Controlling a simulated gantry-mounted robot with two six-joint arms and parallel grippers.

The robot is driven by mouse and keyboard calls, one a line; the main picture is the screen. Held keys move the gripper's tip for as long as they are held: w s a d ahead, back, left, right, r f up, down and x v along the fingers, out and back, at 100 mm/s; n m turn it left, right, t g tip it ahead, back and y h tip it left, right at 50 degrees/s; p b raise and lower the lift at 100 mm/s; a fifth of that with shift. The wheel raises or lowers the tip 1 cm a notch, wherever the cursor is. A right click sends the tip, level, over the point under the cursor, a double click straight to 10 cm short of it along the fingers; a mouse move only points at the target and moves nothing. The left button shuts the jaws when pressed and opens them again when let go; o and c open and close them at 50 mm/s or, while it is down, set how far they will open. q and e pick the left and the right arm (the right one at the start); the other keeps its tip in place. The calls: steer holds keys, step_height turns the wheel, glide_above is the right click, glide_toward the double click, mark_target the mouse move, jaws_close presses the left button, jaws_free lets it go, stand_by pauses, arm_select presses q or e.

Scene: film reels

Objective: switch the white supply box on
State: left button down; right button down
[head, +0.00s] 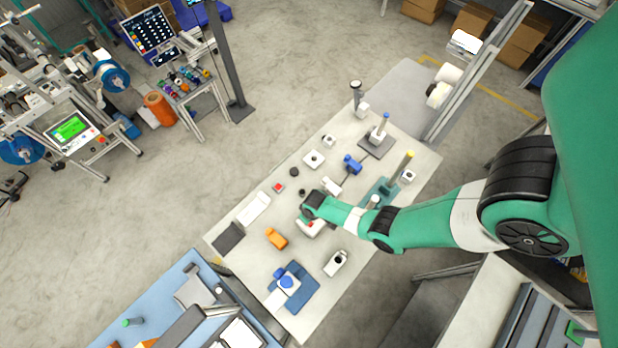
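My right arm reaches in from the right, and its dark wrist end (313,204) is over the middle of the white table. Its fingers are hidden or too small to make out. A white box with a red part on top (309,228) shows just below the wrist, partly covered by it; I cannot tell whether they touch. A smaller pale box with a red top (278,187) lies left of the wrist. I cannot tell which of these is the supply box, or whether any switch is on. My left gripper does not show.
The white table (318,275) also holds an orange block (277,238), a blue fixture (290,287), a white box with a dark round spot (335,263), a white box with a dark knob (314,159) and blue parts (353,164). A blue table (150,307) stands at lower left.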

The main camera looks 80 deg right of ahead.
steer(key=shift+f+b, duration=0.45)
steer(key=shift+f, duration=0.1)
steer(key=shift+r, duration=0.1)
step_height(320, 180, up, 7)
steer(key=p, duration=0.7)
steer(key=shift+a, duration=0.1)
stand_by(0.4)
